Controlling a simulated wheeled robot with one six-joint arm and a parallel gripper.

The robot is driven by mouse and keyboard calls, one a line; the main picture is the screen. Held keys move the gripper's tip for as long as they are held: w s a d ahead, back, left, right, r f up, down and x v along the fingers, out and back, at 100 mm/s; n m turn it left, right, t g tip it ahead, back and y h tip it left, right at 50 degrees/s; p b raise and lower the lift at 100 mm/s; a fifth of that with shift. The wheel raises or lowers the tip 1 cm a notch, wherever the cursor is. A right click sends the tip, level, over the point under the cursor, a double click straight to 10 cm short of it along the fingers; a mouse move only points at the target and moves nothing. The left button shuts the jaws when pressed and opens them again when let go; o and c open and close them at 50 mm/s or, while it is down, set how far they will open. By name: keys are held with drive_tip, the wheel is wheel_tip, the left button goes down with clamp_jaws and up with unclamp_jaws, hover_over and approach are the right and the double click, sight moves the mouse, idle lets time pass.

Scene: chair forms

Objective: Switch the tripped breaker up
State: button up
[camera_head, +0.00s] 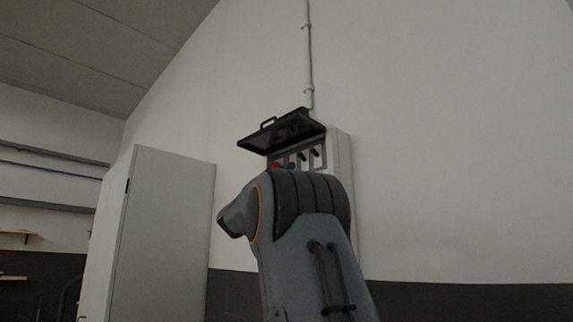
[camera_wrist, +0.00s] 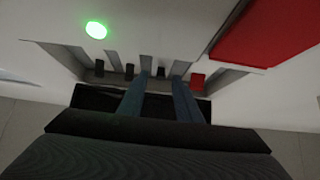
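The breaker box (camera_head: 341,160) is on the white wall, its dark lid (camera_head: 283,131) swung up. The wrist view shows a row of levers: black ones at the left (camera_wrist: 99,68) and beside it (camera_wrist: 129,72), another black lever (camera_wrist: 161,72) between my fingers, and a red lever (camera_wrist: 197,82) at the right. The red lever also shows in the head view (camera_head: 276,164). My gripper (camera_wrist: 161,85) is open, its bluish fingers apart at the row; I cannot tell whether they touch a lever. My arm hides most of it in the head view. Which breaker is tripped is unclear.
A lit green lamp (camera_wrist: 96,30) and a red panel (camera_wrist: 268,32) are on the box face. A conduit (camera_head: 308,60) runs up the wall. A tall grey cabinet (camera_head: 165,235) stands to the left. The wall to the right is clear.

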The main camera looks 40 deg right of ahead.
drive_tip(key=shift+x, duration=0.8)
clamp_jaws()
drive_tip(key=shift+t+p, duration=0.3)
